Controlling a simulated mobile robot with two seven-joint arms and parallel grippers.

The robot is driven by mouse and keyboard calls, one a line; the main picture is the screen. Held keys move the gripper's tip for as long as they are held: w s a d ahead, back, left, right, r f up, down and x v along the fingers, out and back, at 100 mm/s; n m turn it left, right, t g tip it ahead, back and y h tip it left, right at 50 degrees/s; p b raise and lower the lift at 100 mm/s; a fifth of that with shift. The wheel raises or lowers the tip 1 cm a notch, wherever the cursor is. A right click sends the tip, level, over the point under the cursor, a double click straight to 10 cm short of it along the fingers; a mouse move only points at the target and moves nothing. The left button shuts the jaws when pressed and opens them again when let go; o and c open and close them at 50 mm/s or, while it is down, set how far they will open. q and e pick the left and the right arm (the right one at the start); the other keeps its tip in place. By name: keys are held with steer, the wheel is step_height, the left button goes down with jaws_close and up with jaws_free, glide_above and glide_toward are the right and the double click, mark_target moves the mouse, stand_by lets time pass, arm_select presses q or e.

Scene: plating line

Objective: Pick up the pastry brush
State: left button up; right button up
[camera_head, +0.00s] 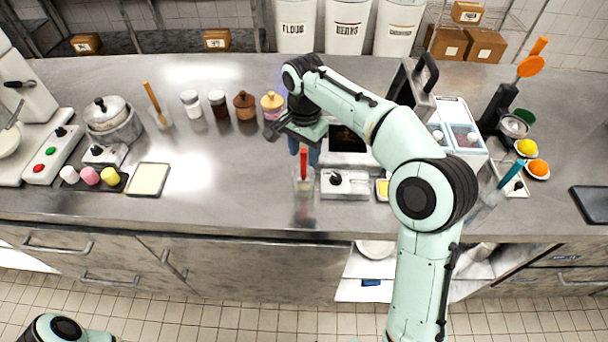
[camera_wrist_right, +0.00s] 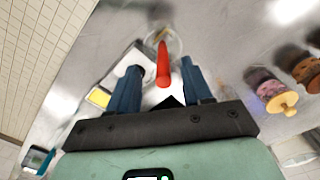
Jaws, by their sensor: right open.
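A red-handled tool (camera_head: 304,163), seemingly the pastry brush, stands upright in a clear glass (camera_head: 303,184) on the steel counter; its lower end is hard to make out. My right gripper (camera_head: 304,151) is above the glass, fingers pointing down. In the right wrist view, the red handle (camera_wrist_right: 163,66) shows between the two dark blue fingers of the open gripper (camera_wrist_right: 162,78), with gaps on both sides. I cannot tell whether the handle's top is level with the fingertips. My left gripper is out of view.
A small white scale-like unit (camera_head: 345,185) stands just right of the glass. Several lidded jars (camera_head: 244,106) are behind to the left. A pale board (camera_head: 149,179) lies at the left, with clear counter (camera_head: 225,190) between it and the glass.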

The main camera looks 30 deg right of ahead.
glide_above(303, 180)
steer(key=shift+w+d+f+b, duration=0.1)
steer(key=shift+f+b, duration=0.05)
steer(key=shift+f, duration=0.75)
steer(key=shift+w+d+f+b, duration=0.1)
steer(key=shift+w+f, duration=0.05)
steer(key=shift+f, duration=0.8)
steer(key=shift+w+d+f+b, duration=0.1)
steer(key=shift+f+b, duration=0.05)
steer(key=shift+f, duration=0.75)
jaws_close()
